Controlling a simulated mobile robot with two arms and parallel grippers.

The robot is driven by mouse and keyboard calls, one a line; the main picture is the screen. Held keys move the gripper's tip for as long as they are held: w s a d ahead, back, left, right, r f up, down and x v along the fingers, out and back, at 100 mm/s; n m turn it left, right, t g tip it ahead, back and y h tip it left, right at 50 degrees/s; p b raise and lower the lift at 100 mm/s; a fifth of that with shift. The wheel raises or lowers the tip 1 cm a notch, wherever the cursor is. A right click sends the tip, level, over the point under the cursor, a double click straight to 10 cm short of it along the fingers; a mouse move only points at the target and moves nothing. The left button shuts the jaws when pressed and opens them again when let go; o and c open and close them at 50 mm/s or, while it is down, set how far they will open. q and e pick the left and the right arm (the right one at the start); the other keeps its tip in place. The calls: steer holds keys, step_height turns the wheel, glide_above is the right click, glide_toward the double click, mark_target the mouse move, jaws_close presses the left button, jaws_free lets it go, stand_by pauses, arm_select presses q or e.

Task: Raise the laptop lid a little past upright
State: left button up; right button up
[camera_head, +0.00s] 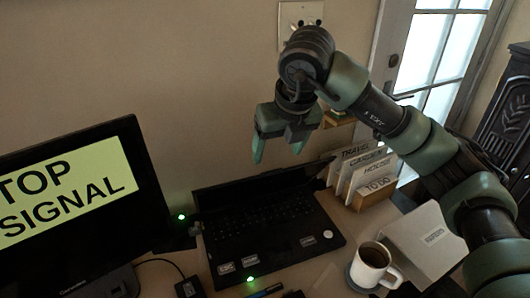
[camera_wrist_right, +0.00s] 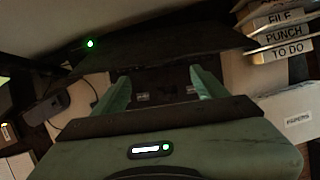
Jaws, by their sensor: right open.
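The black laptop (camera_head: 265,222) lies on the desk with its keyboard and stickered palm rest showing. Its lid (camera_head: 255,184) shows as a narrow dark band behind the keyboard; I cannot tell its exact angle. My right gripper (camera_head: 278,152) points down, open and empty, with its fingertips just above the lid in the picture. I see no contact. In the right wrist view, the open green fingers (camera_wrist_right: 163,88) stand apart in front of the dark laptop (camera_wrist_right: 165,62), with small grey stickers between them. My left gripper is not in view.
A monitor (camera_head: 75,205) stands at left. A file sorter (camera_head: 365,180) stands close to the laptop's right rear. A coffee mug (camera_head: 371,264) and a white box (camera_head: 424,240) are at right. A wall (camera_head: 130,60) is behind; a pen (camera_head: 265,291) lies in front.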

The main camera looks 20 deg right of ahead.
mark_target(271, 171)
steer(key=p+x, duration=0.1)
steer(key=x, duration=0.3)
steer(key=shift+s+f, duration=0.1)
steer(key=shift+f, duration=0.1)
steer(key=x, duration=0.3)
steer(key=shift+w+r, duration=0.1)
steer(key=shift+w, duration=0.15)
steer(key=c, duration=1.3)
jaws_close()
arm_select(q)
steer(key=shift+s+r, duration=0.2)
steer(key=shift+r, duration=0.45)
